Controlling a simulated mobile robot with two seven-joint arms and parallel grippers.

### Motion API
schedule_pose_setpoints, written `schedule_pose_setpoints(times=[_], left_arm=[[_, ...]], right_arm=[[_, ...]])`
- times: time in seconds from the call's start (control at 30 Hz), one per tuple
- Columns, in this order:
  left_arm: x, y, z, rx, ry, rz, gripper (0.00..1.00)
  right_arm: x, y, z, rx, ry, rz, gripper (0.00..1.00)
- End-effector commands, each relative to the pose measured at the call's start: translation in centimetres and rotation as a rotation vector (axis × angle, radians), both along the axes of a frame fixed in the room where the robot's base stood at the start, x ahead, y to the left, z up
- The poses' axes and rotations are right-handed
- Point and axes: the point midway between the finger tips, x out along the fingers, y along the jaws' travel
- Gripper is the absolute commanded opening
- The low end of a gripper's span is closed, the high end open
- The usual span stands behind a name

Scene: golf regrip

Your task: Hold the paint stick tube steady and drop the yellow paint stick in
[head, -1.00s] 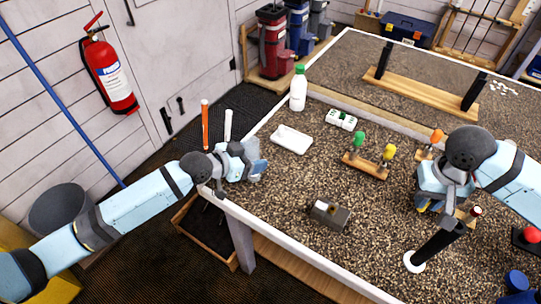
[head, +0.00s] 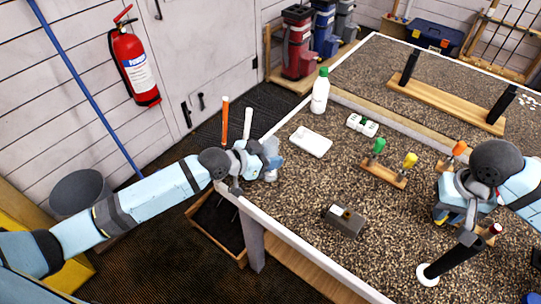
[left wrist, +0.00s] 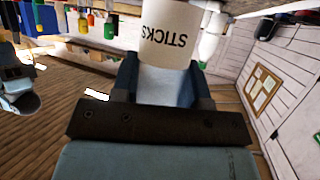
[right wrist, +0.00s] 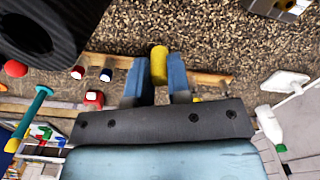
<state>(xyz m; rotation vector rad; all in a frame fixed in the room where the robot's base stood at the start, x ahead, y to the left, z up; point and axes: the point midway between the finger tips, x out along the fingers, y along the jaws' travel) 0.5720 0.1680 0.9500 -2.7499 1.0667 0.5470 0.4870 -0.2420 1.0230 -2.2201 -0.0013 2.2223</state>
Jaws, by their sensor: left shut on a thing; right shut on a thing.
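The paint stick tube (left wrist: 168,38) is a white cylinder with "STICKS" printed on it. In the left wrist view it stands between the fingers of my left gripper (left wrist: 165,82), which is shut on it. In the head view my left gripper (head: 268,160) is at the table's left edge; an orange stick (head: 225,122) and a white stick (head: 248,122) stand up beside it. The yellow paint stick (right wrist: 159,64) is between the fingers of my right gripper (right wrist: 160,80), which is shut on it. In the head view my right gripper (head: 447,210) is over the table's right side, and its stick is mostly hidden.
A wooden rack (head: 384,174) with green and yellow handles and a grey block (head: 344,221) are on the table between the grippers. A white bottle (head: 320,93) and white tray (head: 311,141) stand farther back.

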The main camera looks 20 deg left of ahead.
Motion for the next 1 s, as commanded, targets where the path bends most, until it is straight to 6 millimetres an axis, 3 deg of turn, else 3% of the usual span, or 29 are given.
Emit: schedule_pose_setpoints(times=[0.73,0.87,1.0], left_arm=[[0.0,0.0,0.0,0.000,0.000,0.000,0.18],[0.0,0.0,0.0,0.000,0.000,0.000,0.18],[0.0,0.0,0.0,0.000,0.000,0.000,0.18]], right_arm=[[0.2,0.3,0.0,0.001,0.000,-0.002,0.00],[1.6,2.3,0.0,0.003,-0.003,-0.016,0.00],[4.2,6.9,0.1,0.004,-0.002,-0.046,0.00]])
